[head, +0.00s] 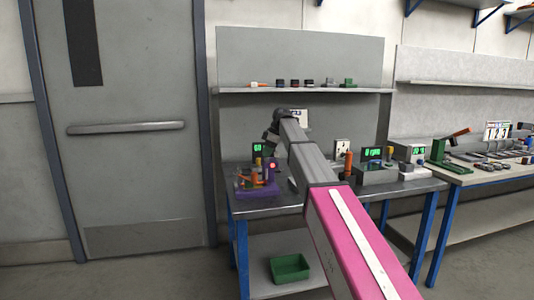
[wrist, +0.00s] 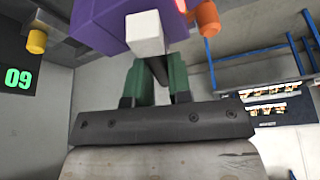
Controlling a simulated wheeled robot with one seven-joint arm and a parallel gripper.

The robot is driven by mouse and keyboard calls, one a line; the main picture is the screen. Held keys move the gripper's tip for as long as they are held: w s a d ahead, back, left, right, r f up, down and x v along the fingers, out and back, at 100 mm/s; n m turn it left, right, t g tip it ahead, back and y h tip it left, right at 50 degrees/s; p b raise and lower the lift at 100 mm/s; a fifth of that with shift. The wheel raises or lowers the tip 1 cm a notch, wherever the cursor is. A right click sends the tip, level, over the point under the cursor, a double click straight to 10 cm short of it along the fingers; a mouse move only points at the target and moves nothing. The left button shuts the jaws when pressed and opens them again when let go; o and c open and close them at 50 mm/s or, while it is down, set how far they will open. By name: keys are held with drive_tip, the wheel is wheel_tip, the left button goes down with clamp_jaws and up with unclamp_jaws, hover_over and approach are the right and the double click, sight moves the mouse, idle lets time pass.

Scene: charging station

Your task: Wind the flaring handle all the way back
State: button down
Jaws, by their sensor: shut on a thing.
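The flaring tool is a purple fixture (head: 262,190) at the left end of the grey workbench, with orange parts (head: 242,183) on it. In the wrist view its purple body (wrist: 100,22) fills the top, with a white block in front and an orange knob (wrist: 207,18) at the right.
To the right are an orange-handled device (head: 348,164) and more display boxes (head: 372,154). A green bin (head: 290,268) sits on the lower shelf.

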drive_tip(key=shift+n, duration=0.6)
drive_tip(key=shift+g, duration=0.3)
drive_tip(key=c, duration=1)
unclamp_jaws()
drive_tip(key=shift+c, duration=0.2)
drive_tip(key=v, duration=1)
drive_tip(key=shift+r, duration=0.4)
drive_tip(key=shift+d, duration=0.1)
